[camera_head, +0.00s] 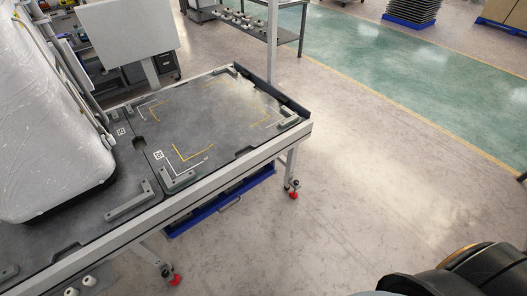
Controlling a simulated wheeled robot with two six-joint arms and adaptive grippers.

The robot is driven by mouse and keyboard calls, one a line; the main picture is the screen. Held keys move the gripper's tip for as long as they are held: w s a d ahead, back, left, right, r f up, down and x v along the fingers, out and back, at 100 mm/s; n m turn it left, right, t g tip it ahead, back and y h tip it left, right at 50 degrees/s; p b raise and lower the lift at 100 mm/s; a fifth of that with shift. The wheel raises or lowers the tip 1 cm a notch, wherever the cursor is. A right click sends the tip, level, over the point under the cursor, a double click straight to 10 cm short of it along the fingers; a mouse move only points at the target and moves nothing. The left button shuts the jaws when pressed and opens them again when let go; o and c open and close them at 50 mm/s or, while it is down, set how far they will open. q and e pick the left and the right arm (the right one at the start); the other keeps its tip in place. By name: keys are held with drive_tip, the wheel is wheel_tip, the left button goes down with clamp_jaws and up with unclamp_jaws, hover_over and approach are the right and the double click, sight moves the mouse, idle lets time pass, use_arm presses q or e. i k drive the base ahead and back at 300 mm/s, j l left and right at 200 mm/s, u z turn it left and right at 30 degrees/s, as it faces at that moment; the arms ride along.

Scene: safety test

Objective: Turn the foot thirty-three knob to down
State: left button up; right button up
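A table foot (293,186) with a red knob (293,195) stands under the table's right end, on the floor. A second foot (164,268) with a red knob (175,280) stands under the near side, at the bottom of the picture. No number is readable on either foot, so I cannot tell which is thirty-three. How each knob is set is too small to tell. Neither of my grippers shows a fingertip in the head view.
The grey table (215,115) has raised corner blocks and a blue drawer (220,203) under its near edge. A large wrapped silvery part (45,130) stands on its left. Dark rounded parts fill the lower right corner. The floor (370,185) right of the table is clear.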

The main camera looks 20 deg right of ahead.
sight(166, 274)
drive_tip(key=k+l+u, duration=0.1)
drive_tip(key=l, duration=0.2)
drive_tip(key=k+l, duration=0.15)
drive_tip(key=l, duration=0.2)
drive_tip(key=k+l+u, duration=0.15)
drive_tip(key=l, duration=0.15)
drive_tip(key=j+z, duration=0.25)
drive_tip(key=j, duration=0.6)
drive_tip(key=j+z, duration=0.25)
drive_tip(key=j, duration=0.6)
drive_tip(key=u, duration=1.1)
drive_tip(key=k+j, duration=0.05)
